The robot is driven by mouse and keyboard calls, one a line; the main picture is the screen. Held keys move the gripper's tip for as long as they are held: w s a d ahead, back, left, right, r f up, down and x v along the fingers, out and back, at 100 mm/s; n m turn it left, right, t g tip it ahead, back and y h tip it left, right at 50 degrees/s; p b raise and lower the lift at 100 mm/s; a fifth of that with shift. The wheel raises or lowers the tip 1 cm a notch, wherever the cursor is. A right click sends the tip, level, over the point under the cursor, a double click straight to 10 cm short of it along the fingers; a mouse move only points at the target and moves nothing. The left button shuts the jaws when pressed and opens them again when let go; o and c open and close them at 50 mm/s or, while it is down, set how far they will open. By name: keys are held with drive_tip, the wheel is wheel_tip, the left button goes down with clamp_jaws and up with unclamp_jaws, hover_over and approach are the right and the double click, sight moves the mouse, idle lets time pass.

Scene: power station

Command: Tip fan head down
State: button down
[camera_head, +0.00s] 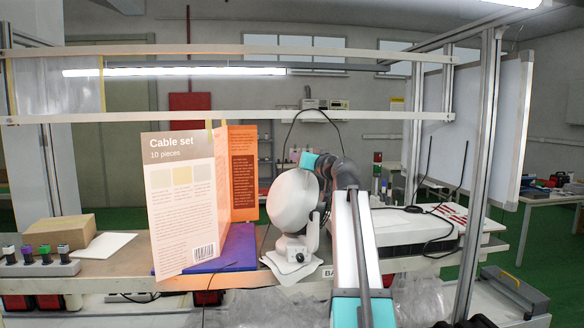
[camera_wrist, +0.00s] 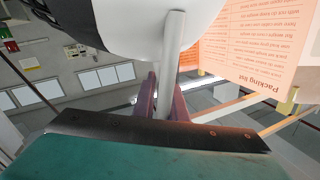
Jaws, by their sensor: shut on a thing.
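A white desk fan stands on the bench in the head view. Its round fan head (camera_head: 293,200) is upright above a small base with a dark knob (camera_head: 295,252). My arm reaches over from the right, and my gripper (camera_head: 309,161), with its teal part, is at the upper right edge of the fan head. The fingertips are hard to make out there. In the wrist view, my gripper (camera_wrist: 164,98) has its purple fingers shut on a pale bar-like part of the fan (camera_wrist: 172,45). The white curved fan head (camera_wrist: 130,20) fills the top of that view.
A tall "Cable set" card (camera_head: 180,200) and an orange panel (camera_head: 243,170) stand just left of the fan on a blue folder (camera_head: 225,250). A white box (camera_head: 400,228) with cables lies to the right. A frame rail (camera_head: 230,117) crosses above.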

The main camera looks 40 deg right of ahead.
drive_tip(key=shift+d+f+m, duration=0.25)
drive_tip(key=shift+d+m, duration=0.05)
drive_tip(key=shift+d, duration=0.15)
drive_tip(key=shift+s+d+f+b, duration=0.15)
drive_tip(key=shift+d+b, duration=0.35)
drive_tip(key=shift+b, duration=0.5)
drive_tip(key=c, duration=1.8)
unclamp_jaws()
drive_tip(key=shift+d, duration=0.15)
drive_tip(key=shift+c, duration=0.2)
drive_tip(key=shift+s, duration=0.15)
drive_tip(key=s+a+b, duration=0.2)
drive_tip(key=s+b, duration=0.1)
drive_tip(key=s, duration=1)
drive_tip(key=shift+s+b, duration=0.25)
drive_tip(key=shift+b, duration=0.05)
